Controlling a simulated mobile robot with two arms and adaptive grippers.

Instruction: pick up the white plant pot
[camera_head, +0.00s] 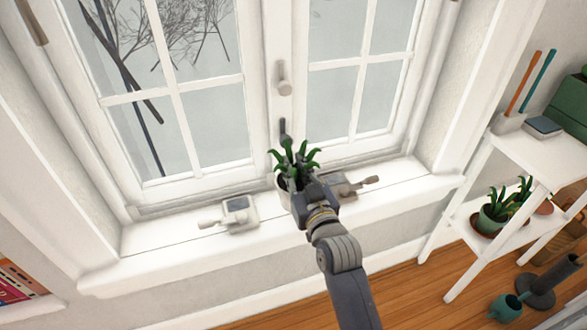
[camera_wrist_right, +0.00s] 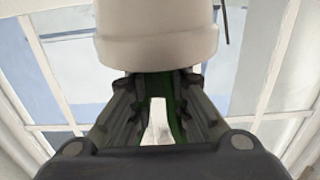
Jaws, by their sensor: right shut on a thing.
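The white plant pot (camera_head: 282,188), with a green leafy plant (camera_head: 293,160) in it, is at the window sill. My right gripper (camera_head: 306,190) reaches it from the front and hides much of it. In the right wrist view the pale pot (camera_wrist_right: 157,35) fills the top middle, and the fingers of my right gripper (camera_wrist_right: 156,84) close in at its lower edge. Green shows between the fingers. The right gripper is shut on the potted plant; the exact contact is partly hidden. I cannot tell whether the pot touches the sill. My left gripper is not in view.
The sill (camera_head: 160,235) has window cranks left (camera_head: 238,213) and right (camera_head: 350,186) of the pot. The closed window (camera_head: 205,120) stands behind. A white shelf (camera_head: 545,150) with another potted plant (camera_head: 495,212) is at right. Books (camera_head: 18,285) are at lower left.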

